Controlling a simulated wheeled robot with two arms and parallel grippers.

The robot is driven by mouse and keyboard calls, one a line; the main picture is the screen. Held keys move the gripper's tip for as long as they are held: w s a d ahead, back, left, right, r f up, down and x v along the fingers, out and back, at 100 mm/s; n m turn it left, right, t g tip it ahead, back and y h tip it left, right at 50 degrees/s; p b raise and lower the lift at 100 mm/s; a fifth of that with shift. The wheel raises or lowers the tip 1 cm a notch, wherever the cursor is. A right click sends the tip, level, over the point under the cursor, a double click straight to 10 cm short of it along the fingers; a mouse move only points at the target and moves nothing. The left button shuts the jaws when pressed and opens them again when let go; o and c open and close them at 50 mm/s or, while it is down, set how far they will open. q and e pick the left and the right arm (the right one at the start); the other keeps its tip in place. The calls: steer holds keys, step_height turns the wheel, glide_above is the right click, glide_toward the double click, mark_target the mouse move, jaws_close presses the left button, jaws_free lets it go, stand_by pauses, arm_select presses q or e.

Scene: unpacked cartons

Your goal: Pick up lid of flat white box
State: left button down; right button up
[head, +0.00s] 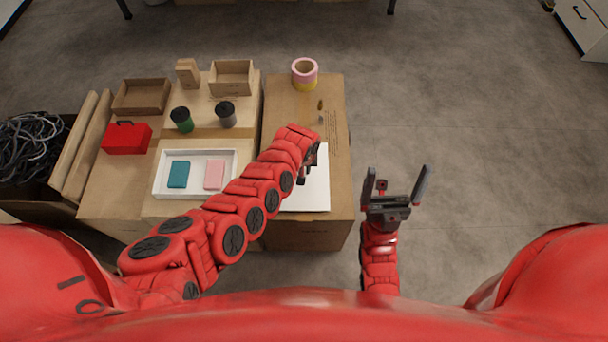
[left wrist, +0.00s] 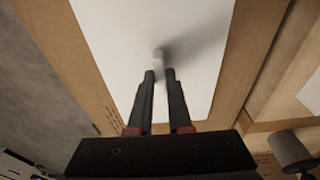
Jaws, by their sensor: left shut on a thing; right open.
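The flat white lid (head: 316,190) is over the front part of the right-hand carton, partly hidden by my left arm. In the left wrist view the lid (left wrist: 120,40) is a plain white panel with a small pale knob (left wrist: 158,58). My left gripper (head: 306,172) is shut on this knob, its fingertips (left wrist: 160,73) on either side. I cannot tell whether the lid touches the carton. The open flat white box (head: 158,187) is left of my left arm, holding a teal block (head: 178,174) and a pink block (head: 214,175). My right gripper (head: 396,190) is open and empty, right of the carton.
A pink-and-yellow tape roll (head: 304,74) is on the right-hand carton (head: 285,98). Two dark-lidded cups (head: 182,120), cardboard trays (head: 232,78) and a red box (head: 126,139) are on the left. A carton of cables (head: 35,145) is far left.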

arm_select(q)
steer(key=shift+r, duration=0.15)
step_height(320, 180, up, 4)
steer(key=shift+f+p, duration=0.2)
steer(key=shift+p, duration=0.35)
steer(key=s+r+p, duration=0.1)
steer(key=s, duration=1.5)
steer(key=shift+d, duration=0.15)
